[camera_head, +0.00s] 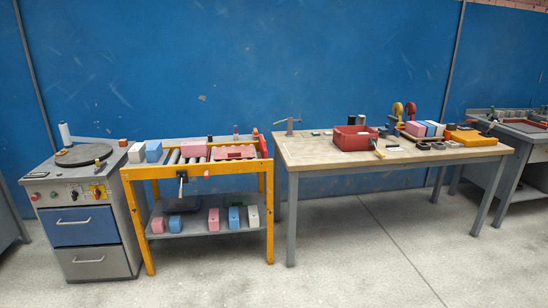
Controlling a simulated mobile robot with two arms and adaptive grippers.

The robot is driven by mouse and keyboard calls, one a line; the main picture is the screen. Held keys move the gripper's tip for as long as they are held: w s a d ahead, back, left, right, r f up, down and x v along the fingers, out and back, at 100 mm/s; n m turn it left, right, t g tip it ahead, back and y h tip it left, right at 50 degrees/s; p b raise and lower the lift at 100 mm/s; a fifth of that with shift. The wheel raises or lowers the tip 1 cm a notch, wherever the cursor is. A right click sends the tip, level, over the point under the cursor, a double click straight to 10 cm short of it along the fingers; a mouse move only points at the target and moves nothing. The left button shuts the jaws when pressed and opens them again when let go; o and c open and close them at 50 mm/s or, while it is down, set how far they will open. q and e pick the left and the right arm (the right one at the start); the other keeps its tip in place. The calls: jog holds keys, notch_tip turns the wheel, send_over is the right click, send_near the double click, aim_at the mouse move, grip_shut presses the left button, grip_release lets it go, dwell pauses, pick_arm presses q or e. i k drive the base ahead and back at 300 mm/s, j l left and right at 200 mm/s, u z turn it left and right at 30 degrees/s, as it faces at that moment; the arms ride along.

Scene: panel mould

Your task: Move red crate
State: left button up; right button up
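A red crate (352,138) stands upright on the wooden top of the long workbench (300,156), left of the bench's middle. It looks open at the top; what is inside is too small to tell. A small tool with a pale handle (378,149) lies close to its right front corner; I cannot tell whether they touch. Neither of my grippers shows in this view, and nothing of mine is at the crate.
A yellow roller stand (198,168) with blocks on its lower shelf is left of the bench, beside a grey drawer cabinet (85,230). Coloured blocks (424,128) and an orange case (470,138) sit right of the crate. The floor (350,250) in front is clear.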

aim_at(346, 138)
jog(key=i+l+z, duration=0.15)
jog(key=i+z, duration=0.2)
jog(key=i, duration=0.25)
jog(key=i+z, duration=0.35)
jog(key=i, duration=0.25)
jog(key=i+j+z, duration=0.15)
jog(key=i+z, duration=0.2)
jog(key=i, duration=0.25)
jog(key=i+l+u, duration=0.45)
jog(key=i, duration=0.3)
jog(key=i+l+u, duration=0.45)
jog(key=i+l, duration=0.15)
jog(key=i+l+u, duration=0.15)
jog(key=i+l, duration=0.15)
jog(key=i+l+u, duration=0.15)
jog(key=l, duration=0.4)
jog(key=i+j, duration=0.05)
jog(key=i, duration=0.05)
